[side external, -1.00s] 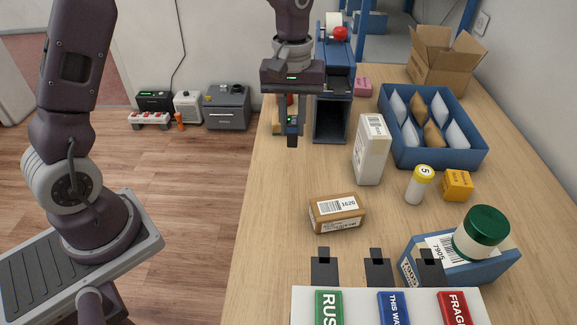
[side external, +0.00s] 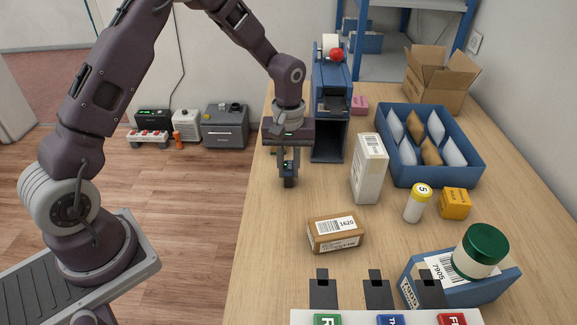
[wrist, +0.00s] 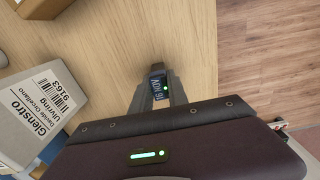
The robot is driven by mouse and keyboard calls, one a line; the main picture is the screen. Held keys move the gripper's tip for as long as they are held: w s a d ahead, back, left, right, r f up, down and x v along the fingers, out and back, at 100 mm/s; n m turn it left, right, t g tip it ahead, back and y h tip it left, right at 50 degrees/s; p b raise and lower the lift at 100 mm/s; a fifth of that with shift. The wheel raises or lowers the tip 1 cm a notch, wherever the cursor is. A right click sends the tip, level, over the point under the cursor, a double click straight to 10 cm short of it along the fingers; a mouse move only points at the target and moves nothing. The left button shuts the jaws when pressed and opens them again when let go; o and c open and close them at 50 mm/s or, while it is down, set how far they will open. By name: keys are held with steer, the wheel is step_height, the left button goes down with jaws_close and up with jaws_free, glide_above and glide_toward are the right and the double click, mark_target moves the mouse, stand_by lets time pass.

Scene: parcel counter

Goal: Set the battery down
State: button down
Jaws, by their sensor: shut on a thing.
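My gripper (side external: 289,176) is shut on the battery, a small dark block (side external: 287,166) with a green light, near the counter's left edge. In the wrist view, the battery (wrist: 161,89) shows between the fingers, with pale lettering and the green light; the fingers hide much of it. The battery is upright below my gripper and over bare wood of the counter (side external: 270,225). I cannot tell whether its lower end touches the wood.
A white carton (side external: 369,168) stands right of my gripper, with a blue printer-like machine (side external: 330,100) behind. A brown box (side external: 336,233) lies nearer the camera. A yellow-capped bottle (side external: 414,203) and blue tray (side external: 440,178) are further right. Wood left of the brown box is clear.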

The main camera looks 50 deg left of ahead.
mark_target(289, 164)
steer(key=c, duration=1.3)
jaws_free()
step_height(289, 164, up, 12)
steer(key=s+d+r+m+t, duration=0.2)
steer(key=s+r+m, duration=0.2)
steer(key=s+r, duration=0.65)
steer(key=s+d+m+t, duration=0.1)
steer(key=s+m+t, duration=0.2)
steer(key=s, duration=1.3)
steer(key=shift+m+t, duration=0.3)
steer(key=shift+m, duration=0.7)
steer(key=shift+s+d, duration=0.1)
